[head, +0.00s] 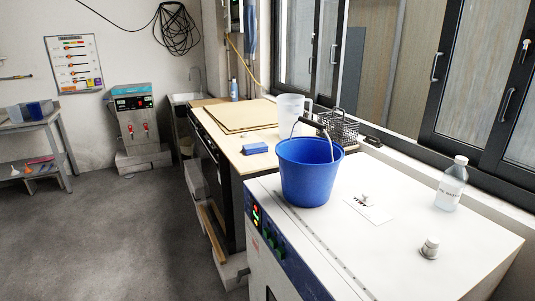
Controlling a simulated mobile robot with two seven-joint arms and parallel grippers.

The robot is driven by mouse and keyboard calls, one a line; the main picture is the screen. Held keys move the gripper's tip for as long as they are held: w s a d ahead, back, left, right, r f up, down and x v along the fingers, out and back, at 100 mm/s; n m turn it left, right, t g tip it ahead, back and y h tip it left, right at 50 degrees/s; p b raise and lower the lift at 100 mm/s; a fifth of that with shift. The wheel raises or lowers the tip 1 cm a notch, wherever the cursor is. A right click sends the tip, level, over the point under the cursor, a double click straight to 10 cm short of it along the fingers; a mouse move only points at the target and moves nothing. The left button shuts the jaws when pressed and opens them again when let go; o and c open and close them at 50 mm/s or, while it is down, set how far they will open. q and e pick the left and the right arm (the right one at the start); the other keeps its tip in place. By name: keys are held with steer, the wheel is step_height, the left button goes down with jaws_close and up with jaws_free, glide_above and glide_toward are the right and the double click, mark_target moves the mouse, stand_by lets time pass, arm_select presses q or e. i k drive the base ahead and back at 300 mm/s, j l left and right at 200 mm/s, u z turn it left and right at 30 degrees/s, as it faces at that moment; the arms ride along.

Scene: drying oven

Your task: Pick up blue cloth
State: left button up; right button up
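A small flat blue item that looks like a folded blue cloth (255,148) lies on the wooden counter (226,118), near its front edge and left of the blue bucket. A long blue item (250,32), possibly another cloth, hangs on the wall by the window; I cannot tell for certain what it is. Neither of my grippers is in the head view, so I cannot see where they are relative to the cloth.
The blue bucket (306,175) stands on the white oven top (390,245), with a bottle (451,184) and a small knob-like fitting (430,248) to its right. A white jug (291,114) and wire basket (338,128) stand behind.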

mark_target(255, 148)
steer(key=i+j+z, duration=0.9)
steer(key=j, duration=0.2)
steer(key=i+j, duration=0.15)
steer(key=j, duration=0.2)
steer(key=i+j, duration=0.15)
steer(key=j, duration=0.15)
steer(key=i+j+z, duration=0.1)
steer(key=j, duration=0.25)
steer(key=i+j, duration=0.2)
steer(key=j, duration=0.15)
steer(key=i+j, duration=0.15)
steer(key=j, duration=0.2)
steer(key=z, duration=0.05)
